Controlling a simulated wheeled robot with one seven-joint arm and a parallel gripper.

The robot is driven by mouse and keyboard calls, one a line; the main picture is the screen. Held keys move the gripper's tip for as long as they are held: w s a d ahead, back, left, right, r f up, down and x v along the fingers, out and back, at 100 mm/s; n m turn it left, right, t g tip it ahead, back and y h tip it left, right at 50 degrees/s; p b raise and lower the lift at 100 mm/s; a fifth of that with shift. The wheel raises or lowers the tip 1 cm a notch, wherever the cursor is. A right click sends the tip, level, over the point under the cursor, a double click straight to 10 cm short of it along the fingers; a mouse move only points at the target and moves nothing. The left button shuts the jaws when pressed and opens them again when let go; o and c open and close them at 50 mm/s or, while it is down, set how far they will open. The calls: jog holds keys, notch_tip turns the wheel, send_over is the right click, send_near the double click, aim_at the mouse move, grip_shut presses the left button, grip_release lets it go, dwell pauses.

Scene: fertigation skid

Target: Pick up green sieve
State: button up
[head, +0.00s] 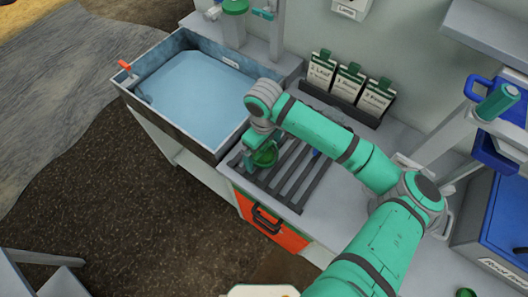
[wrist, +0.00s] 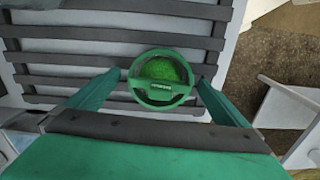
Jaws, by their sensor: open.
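The green sieve (wrist: 162,74) is a round green ring with a mesh and a crossbar. It lies on a dark slatted rack (head: 305,181) beside the water basin. In the head view the sieve (head: 265,156) is partly covered by my wrist. My gripper (wrist: 160,76) is open above the rack, with one finger on each side of the sieve. I cannot tell how far the fingertips are above the slats.
A water-filled basin (head: 199,85) with a raised rim stands left of the rack. Labelled packets (head: 348,78) stand in a holder behind it. An orange drawer (head: 270,222) is below the counter. A blue bin (head: 505,225) stands at the right.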

jog(key=shift+c, duration=0.6)
jog(key=c, duration=1)
jog(key=shift+c, duration=0.2)
